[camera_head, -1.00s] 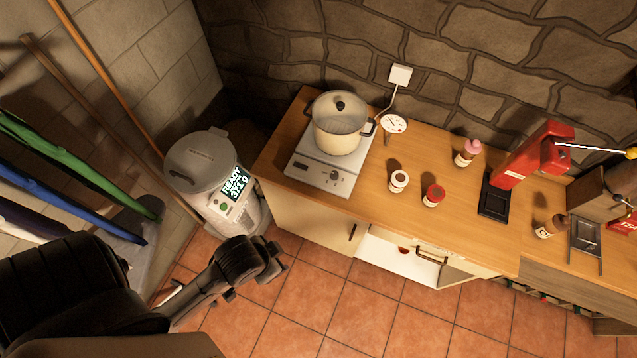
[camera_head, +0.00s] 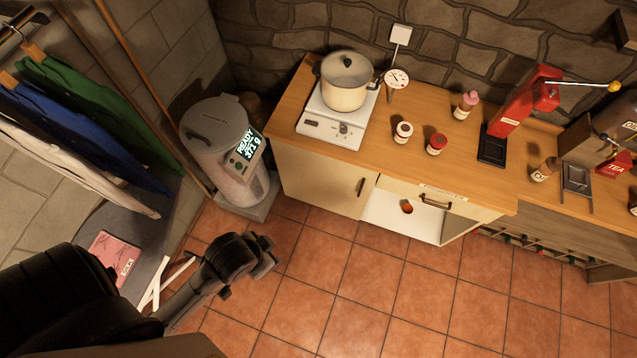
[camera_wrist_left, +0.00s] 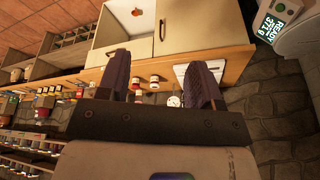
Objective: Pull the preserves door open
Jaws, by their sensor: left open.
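The wooden-topped cabinet stands against the stone wall. Its cream left door (camera_head: 318,180) is shut, with a dark upright handle (camera_head: 361,186) near its right edge; this door also shows in the left wrist view (camera_wrist_left: 205,25). To its right, below a labelled cream front (camera_head: 465,207) with a dark horizontal handle (camera_head: 435,201), a pale open compartment (camera_head: 385,217) holds a small orange-red item (camera_head: 407,207). The label is too small to read. My left gripper (camera_head: 265,254) is open and empty, over the floor in front of the cabinet, apart from both handles. My right gripper is out of view.
A grey canister (camera_head: 215,125) with a lit display stands left of the cabinet. Clothes (camera_head: 85,120) hang at the left. The tiled floor (camera_head: 330,275) ahead is clear.

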